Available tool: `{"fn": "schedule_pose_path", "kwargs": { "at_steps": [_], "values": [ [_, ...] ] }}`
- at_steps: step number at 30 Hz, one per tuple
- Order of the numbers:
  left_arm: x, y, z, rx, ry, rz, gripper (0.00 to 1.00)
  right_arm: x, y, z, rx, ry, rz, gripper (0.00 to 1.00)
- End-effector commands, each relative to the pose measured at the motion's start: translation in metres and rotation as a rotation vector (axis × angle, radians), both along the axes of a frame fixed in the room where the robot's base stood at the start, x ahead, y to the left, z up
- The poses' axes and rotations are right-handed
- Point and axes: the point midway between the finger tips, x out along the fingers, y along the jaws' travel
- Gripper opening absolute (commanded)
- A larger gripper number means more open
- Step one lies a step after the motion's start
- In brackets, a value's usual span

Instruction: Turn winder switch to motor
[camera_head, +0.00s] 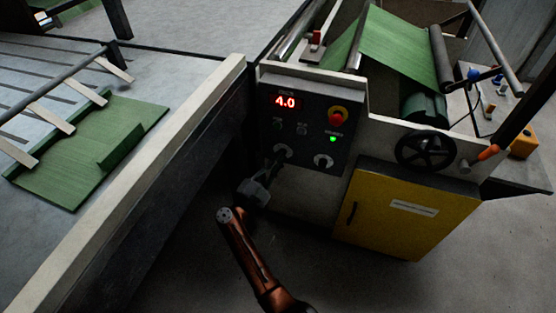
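The grey control panel (306,112) on the machine shows a red "4.0" display (286,101). Low on the panel are two rotary switches with pale round plates: a left switch (284,150) and a right switch (323,160). Their labels are too small to read, so I cannot tell which is the winder switch or where it points. My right gripper (274,167) is just below the left switch, its fingertips at or very near it and partly hiding its knob. Whether it touches, or is open or shut, I cannot tell. My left gripper is not in view.
A red emergency button (337,116) on yellow and a lit green lamp (333,139) are on the panel. A black handwheel (425,150) and a yellow cabinet (400,215) are to the right. A pale table rail (150,170) runs left of my arm. Green sheeting (385,45) lies above.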

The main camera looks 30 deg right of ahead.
Motion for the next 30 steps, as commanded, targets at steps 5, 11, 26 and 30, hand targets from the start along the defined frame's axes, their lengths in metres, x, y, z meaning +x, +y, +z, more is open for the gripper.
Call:
{"fn": "schedule_pose_path", "kwargs": {
  "at_steps": [5, 11, 26, 30],
  "values": [
    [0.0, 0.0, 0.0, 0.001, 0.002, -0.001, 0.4, 0.0, 0.0, -0.001, -0.001, 0.002, -0.001, 0.21],
    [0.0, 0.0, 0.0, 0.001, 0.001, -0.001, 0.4, 0.0, 0.0, 0.0, -0.002, 0.001, -0.001, 0.25],
    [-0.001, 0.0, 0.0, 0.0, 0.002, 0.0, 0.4, -0.021, 0.052, -0.017, 0.001, 0.005, 0.003, 0.25],
    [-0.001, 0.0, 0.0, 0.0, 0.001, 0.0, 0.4, -0.032, 0.077, -0.024, 0.001, 0.004, 0.002, 0.25]
  ]
}}
